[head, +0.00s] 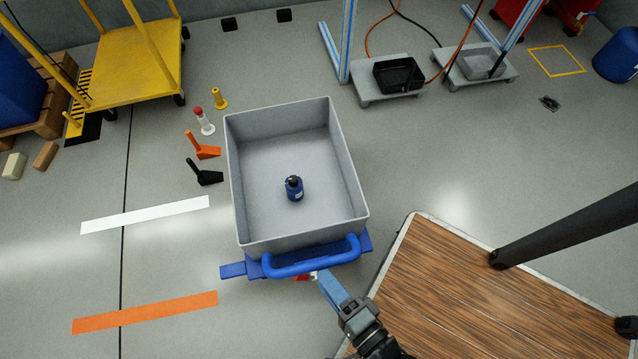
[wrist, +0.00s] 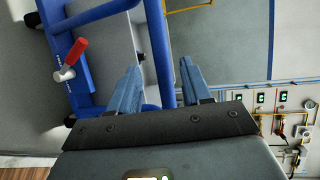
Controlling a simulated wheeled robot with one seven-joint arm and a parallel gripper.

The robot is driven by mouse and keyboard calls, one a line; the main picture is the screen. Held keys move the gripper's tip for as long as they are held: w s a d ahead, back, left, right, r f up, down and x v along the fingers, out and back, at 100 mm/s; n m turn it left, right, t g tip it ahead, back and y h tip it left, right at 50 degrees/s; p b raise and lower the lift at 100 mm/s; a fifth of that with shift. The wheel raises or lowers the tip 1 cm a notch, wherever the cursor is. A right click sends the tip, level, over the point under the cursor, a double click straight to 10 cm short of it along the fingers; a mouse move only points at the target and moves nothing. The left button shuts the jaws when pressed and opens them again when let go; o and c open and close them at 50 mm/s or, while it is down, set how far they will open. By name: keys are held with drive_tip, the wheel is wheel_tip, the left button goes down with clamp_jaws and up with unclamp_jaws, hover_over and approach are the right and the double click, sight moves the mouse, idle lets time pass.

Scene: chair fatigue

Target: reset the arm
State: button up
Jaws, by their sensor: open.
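My gripper (head: 328,278) is open, just below the blue handle of the cart in the head view. In the wrist view its two blue fingers (wrist: 160,72) stand apart with nothing held between them; a blue bar shows behind the gap. The grey bin (head: 240,190) sits on the blue cart (head: 232,271). A small dark blue bottle (head: 294,189) with a black top stands inside the bin. Whether my fingers touch the handle (head: 310,260) cannot be told.
A wooden-topped table (head: 440,290) with a dark post lies right of my arm. Small orange (head: 205,150) and black (head: 205,175) items stand left of the bin. A red-handled part (wrist: 71,58) is near the blue frame in the wrist view. Floor at left is mostly open.

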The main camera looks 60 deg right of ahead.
drive_tip(key=shift+s+a+r, duration=0.1)
drive_tip(key=shift+s+a, duration=0.1)
drive_tip(key=shift+s, duration=0.35)
drive_tip(key=s+d+r+n+y, duration=0.1)
drive_tip(key=d+r+n+y, duration=0.15)
drive_tip(key=r+n, duration=0.6)
drive_tip(key=s+d+r+n+y, duration=0.2)
drive_tip(key=d+r+n, duration=0.2)
drive_tip(key=r+n, duration=0.45)
drive_tip(key=s+d+r+n+y, duration=0.1)
drive_tip(key=d+r+n+y, duration=0.15)
drive_tip(key=r+n, duration=0.6)
wheel_tip(320, 180, up, 25)
drive_tip(key=m+h+p, duration=0.1)
drive_tip(key=m+p, duration=0.1)
drive_tip(key=p, duration=2)
drive_tip(key=shift+d, duration=0.3)
drive_tip(key=shift+w, duration=0.1)
